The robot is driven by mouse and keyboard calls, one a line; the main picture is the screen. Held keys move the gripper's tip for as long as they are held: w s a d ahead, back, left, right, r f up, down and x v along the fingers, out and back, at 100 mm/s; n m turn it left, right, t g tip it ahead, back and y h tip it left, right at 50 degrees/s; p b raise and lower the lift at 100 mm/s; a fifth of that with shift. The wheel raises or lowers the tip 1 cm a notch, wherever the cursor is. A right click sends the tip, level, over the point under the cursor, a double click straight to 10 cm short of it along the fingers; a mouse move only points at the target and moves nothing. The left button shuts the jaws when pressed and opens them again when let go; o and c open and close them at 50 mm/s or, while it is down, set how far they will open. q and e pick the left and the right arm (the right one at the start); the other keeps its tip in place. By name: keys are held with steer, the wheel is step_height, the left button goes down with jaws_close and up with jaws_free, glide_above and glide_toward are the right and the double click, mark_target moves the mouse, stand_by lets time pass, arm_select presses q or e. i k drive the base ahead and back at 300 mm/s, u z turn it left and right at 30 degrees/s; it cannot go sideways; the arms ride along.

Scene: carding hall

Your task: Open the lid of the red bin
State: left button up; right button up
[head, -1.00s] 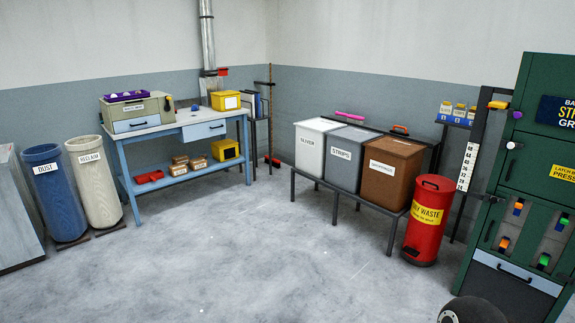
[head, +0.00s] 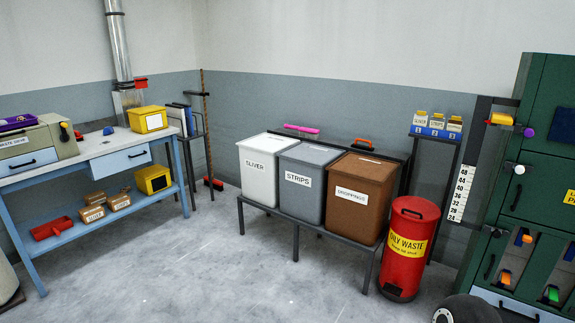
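The red bin (head: 406,250) stands on the floor right of the middle in the head view. It is a tall cylinder with a yellow label reading "…ily waste". Its round red lid (head: 416,208) is down, with a black handle on top. A dark pedal (head: 392,289) shows low on its front. Neither of my grippers shows in the head view, so nothing is seen touching the bin.
A dark stand beside the red bin's left holds white sliver (head: 259,172), grey strips (head: 302,183) and brown droppings (head: 357,199) bins. A green machine (head: 540,170) stands to the right. A dark rounded object (head: 466,309) is at the bottom edge. Open floor (head: 215,275) lies ahead.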

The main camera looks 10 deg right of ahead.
mark_target(413, 210)
steer(key=z, duration=0.3)
steer(key=i, duration=1.65)
steer(key=z, duration=0.8)
steer(key=i, duration=1.2)
steer(key=z, duration=0.45)
